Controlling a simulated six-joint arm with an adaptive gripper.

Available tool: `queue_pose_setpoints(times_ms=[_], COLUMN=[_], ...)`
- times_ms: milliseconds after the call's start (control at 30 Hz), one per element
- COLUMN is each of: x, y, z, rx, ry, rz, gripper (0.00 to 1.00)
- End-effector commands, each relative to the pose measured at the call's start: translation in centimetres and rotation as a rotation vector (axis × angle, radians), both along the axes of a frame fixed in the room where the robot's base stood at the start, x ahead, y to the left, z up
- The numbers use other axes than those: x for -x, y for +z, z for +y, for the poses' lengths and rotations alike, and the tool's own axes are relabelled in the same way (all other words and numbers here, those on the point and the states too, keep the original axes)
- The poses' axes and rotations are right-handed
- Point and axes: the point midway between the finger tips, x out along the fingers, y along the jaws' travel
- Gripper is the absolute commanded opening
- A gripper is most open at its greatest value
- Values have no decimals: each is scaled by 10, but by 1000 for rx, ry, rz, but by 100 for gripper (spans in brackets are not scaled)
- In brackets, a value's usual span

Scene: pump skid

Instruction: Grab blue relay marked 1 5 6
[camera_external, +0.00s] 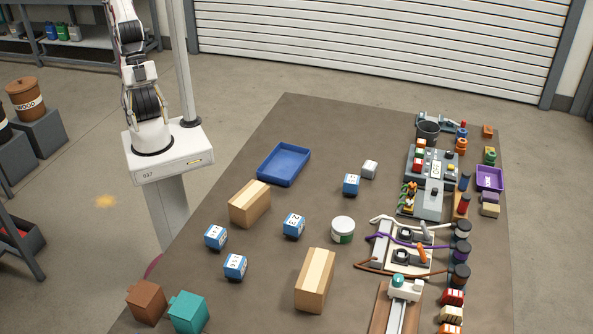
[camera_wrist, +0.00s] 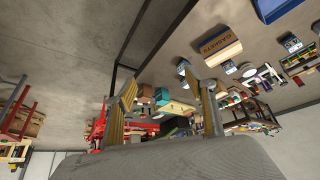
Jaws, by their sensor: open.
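Several small blue relays with white label tops stand on the brown table: one near the grey block (camera_external: 351,185), one in the middle (camera_external: 293,225), one at the left (camera_external: 215,237) and one in front of it (camera_external: 235,265). Their printed digits are too small to read surely, so I cannot tell which is marked 1 5 6. My gripper (camera_wrist: 161,84) is open and empty in the wrist view, fingers spread, far from the table. My gripper is outside the external view.
A blue tray (camera_external: 283,165), cardboard boxes (camera_external: 250,204) (camera_external: 314,281), a white-green tin (camera_external: 343,230) and a grey block (camera_external: 369,170) stand around the relays. Brown (camera_external: 146,302) and teal (camera_external: 188,312) boxes stand at the front left. Wired equipment (camera_external: 402,246) crowds the right side.

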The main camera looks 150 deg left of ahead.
Motion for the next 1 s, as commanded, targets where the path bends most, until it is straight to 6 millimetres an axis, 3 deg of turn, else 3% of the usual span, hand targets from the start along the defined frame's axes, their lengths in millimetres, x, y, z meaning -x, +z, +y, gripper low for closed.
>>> queue_pose_setpoints(times_ms=[267, 700, 1000], x=[-41, -144, -213], y=[7, 18, 15], z=[-20, -59, -74], rx=[65, 209, 277], ry=[-14, 10, 74], rz=[-49, -180, -268], gripper=[55, 55, 55])
